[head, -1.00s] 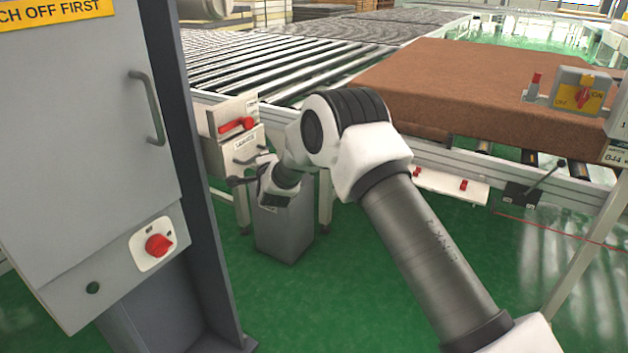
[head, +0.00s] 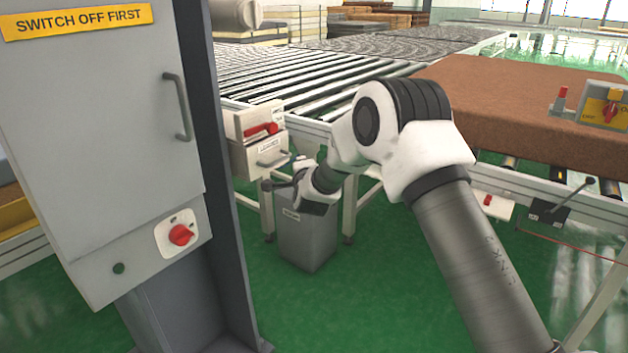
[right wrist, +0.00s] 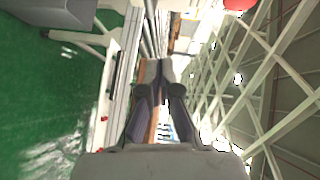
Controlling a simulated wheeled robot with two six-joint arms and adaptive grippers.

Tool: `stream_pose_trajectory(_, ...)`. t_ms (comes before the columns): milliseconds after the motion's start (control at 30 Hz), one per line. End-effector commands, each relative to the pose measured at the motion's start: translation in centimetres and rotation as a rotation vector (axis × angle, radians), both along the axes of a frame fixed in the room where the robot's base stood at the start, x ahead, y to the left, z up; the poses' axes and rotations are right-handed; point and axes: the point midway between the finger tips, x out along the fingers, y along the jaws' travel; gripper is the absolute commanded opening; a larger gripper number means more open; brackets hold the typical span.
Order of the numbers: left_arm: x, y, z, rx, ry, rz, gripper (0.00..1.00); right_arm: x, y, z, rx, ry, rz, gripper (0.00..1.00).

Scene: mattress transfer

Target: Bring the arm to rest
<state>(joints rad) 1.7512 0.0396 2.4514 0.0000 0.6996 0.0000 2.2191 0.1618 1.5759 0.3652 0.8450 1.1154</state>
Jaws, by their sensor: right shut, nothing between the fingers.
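My right arm (head: 470,250) reaches in from the lower right of the head view, bent at a joint near the middle. My right gripper (head: 272,185) points left at its far end, in front of the conveyor's near side and above a grey bin (head: 310,245). In the right wrist view the fingers (right wrist: 161,78) are together with nothing between them. My left gripper is in neither view.
A grey cabinet (head: 100,140) with a red knob (head: 180,235) stands at left. A control box with a red handle (head: 262,129) sits beside the gripper. A brown mattress (head: 520,105) lies on the roller conveyor (head: 300,75). Green floor (head: 390,300) is open in front.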

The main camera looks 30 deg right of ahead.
Motion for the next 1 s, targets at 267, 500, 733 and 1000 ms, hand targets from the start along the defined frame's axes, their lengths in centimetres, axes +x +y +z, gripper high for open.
stream_pose_trajectory(267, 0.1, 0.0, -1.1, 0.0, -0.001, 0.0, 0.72, -5.3, 2.2, 0.4, -0.001, 0.005, 0.002, 0.0)
stream_pose_trajectory(500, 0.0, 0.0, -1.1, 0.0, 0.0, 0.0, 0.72, -5.9, 2.4, 0.5, 0.0, 0.006, 0.0, 0.0)
stream_pose_trajectory(733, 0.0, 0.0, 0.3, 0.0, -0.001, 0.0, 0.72, -7.6, 3.2, -7.9, -0.007, 0.168, 0.015, 0.0)
stream_pose_trajectory(1000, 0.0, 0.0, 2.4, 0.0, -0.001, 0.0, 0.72, -22.2, 7.4, -26.9, -0.124, 0.724, 0.226, 0.0)
